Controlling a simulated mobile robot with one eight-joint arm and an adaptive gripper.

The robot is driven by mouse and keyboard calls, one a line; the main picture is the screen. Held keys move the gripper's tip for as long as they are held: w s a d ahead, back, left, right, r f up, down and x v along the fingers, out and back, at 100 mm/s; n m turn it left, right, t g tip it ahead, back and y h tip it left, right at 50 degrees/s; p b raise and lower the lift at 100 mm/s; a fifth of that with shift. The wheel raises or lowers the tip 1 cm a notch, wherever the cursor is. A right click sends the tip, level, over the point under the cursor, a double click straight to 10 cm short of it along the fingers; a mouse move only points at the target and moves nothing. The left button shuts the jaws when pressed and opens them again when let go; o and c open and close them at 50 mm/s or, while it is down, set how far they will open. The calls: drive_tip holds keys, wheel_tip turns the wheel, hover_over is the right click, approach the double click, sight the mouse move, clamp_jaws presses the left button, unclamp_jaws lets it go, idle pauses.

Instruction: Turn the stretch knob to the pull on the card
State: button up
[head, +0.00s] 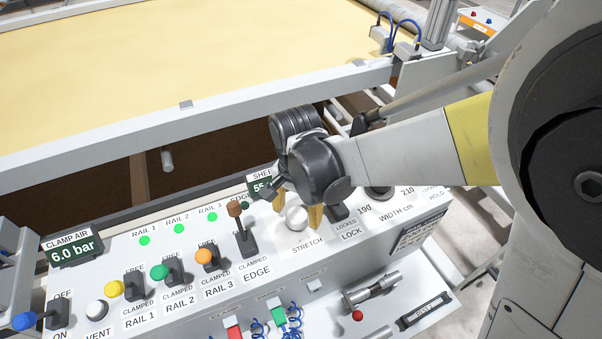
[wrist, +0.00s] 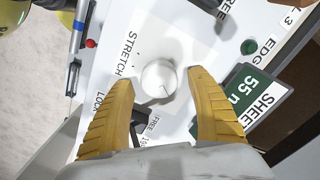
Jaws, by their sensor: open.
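The stretch knob (head: 296,217) is a round pale knob on the sloped control panel, above the STRETCH label. In the wrist view the knob (wrist: 158,78) has a thin dark pointer line near its lower edge. My gripper (head: 297,208) is open over it, with one yellow finger on each side. In the wrist view both fingers of my gripper (wrist: 159,80) show gaps to the knob; I cannot tell their height above the panel. The green SHEET display (wrist: 250,95) reads 55 with its unit partly cut off. I cannot make out a card with a readable pull value.
The lock lever (head: 338,211) stands close to the right of the knob, and the edge lever (head: 240,231) to its left. Several rail levers and a clamp air display (head: 74,248) reading 6.0 bar are farther left. The width dial (head: 379,193) is at right.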

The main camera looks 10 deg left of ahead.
sight(297, 214)
wheel_tip(297, 214, up, 11)
idle(0.3)
drive_tip(key=s+d+r+n+t, duration=0.1)
drive_tip(key=s+d+n+t, duration=0.1)
drive_tip(key=d, duration=1)
drive_tip(key=s+d+r+n+t, duration=0.2)
drive_tip(key=d+t, duration=0.3)
drive_tip(key=d, duration=0.8)
drive_tip(key=shift+s+d+r, duration=0.15)
drive_tip(key=shift+s+d, duration=0.1)
drive_tip(key=shift+s, duration=0.65)
